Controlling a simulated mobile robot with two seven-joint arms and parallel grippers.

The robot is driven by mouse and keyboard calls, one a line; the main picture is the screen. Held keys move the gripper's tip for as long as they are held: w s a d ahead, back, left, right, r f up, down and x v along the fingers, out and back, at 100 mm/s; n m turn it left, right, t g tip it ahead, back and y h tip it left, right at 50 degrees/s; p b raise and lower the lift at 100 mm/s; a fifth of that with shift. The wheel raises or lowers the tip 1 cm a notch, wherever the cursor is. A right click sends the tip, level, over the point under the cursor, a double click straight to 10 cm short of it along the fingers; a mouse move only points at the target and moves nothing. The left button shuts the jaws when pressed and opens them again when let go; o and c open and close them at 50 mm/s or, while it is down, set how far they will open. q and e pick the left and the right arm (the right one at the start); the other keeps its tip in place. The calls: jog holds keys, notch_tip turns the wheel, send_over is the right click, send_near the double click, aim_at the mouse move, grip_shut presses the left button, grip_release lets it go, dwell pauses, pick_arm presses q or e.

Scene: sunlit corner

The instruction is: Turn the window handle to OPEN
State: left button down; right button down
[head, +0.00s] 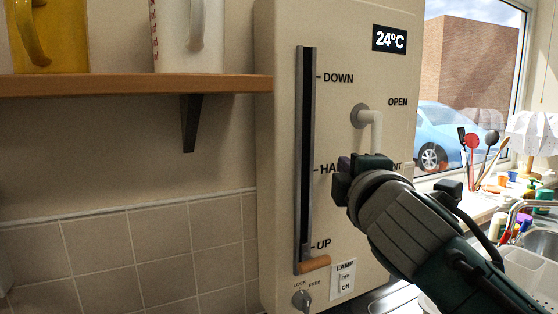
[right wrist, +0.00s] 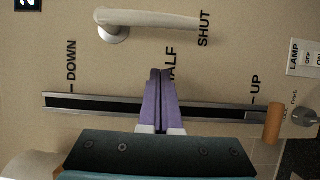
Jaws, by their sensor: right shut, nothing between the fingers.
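The window handle (head: 375,128) is a white lever on a round grey base on the cream panel. In the head view it reaches sideways from its base, then hangs straight down, away from the OPEN label; my gripper covers its lower end. In the right wrist view the handle (right wrist: 155,20) points at the SHUT label. My right gripper (right wrist: 160,73) has its purple fingers together and empty, in front of the panel near the HALF label and beside the handle, with a gap in the picture. In the head view its fingertips are hidden. My left gripper is out of view.
A slider track (head: 306,150) runs left of the handle, its orange knob (head: 314,264) at UP. A lamp switch (head: 343,282) and lock knob (head: 302,299) sit below. A shelf (head: 130,84) with jugs is left; a sink (head: 540,243) and utensils are right.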

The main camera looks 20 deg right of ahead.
jog(key=d+p, duration=0.1)
jog(key=d, duration=0.3)
jog(key=shift+w+d+p, duration=0.15)
jog(key=shift+p, duration=0.2)
jog(key=shift+f, duration=0.1)
jog(key=shift+d+f+n+b, duration=0.1)
jog(key=shift+d+n+b, duration=0.2)
jog(key=shift+b, duration=0.3)
jog(key=shift+f+b, duration=0.1)
jog(key=shift+b, duration=0.25)
